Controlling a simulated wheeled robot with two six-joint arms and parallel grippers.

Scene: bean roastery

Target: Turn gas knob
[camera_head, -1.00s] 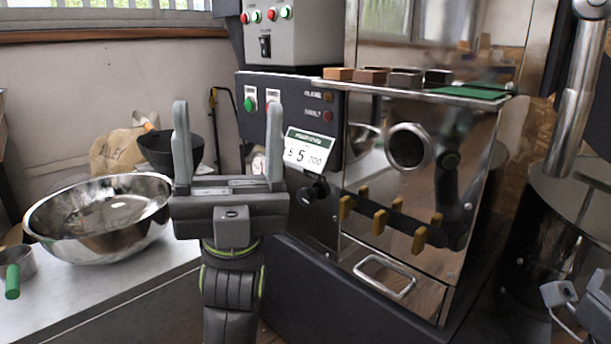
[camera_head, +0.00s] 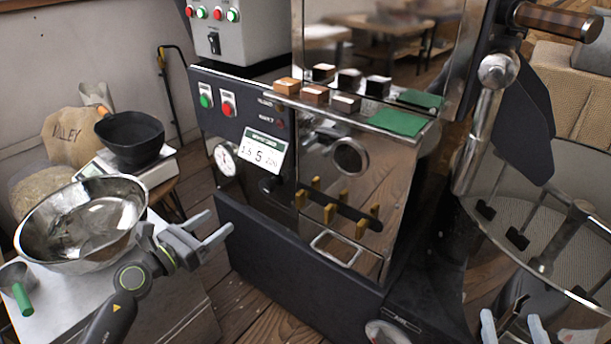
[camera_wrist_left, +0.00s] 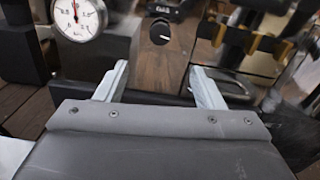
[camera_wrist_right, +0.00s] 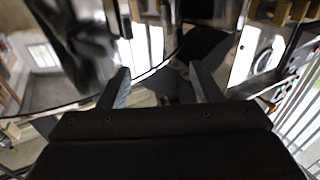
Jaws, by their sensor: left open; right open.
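The gas knob is a small black round knob (camera_head: 268,184) on the lower front of the dark roaster panel, right of a white dial gauge (camera_head: 224,158) and below the price-style card (camera_head: 263,152). In the left wrist view the knob (camera_wrist_left: 160,32) with a pale pointer mark lies ahead, between and beyond the fingertips. My left gripper (camera_head: 219,221) is open and empty, pointing right, below and left of the knob and apart from it. My right gripper (camera_head: 512,319) is open and empty at the bottom right, in front of the round cooling bin, far from the knob.
A steel bowl (camera_head: 84,258) and a green-handled scoop (camera_head: 22,297) are on the counter beside my left arm. Yellow-brown levers (camera_head: 330,213) and a tray handle (camera_head: 336,248) project right of the knob. The cooling bin (camera_head: 585,160) is at the right.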

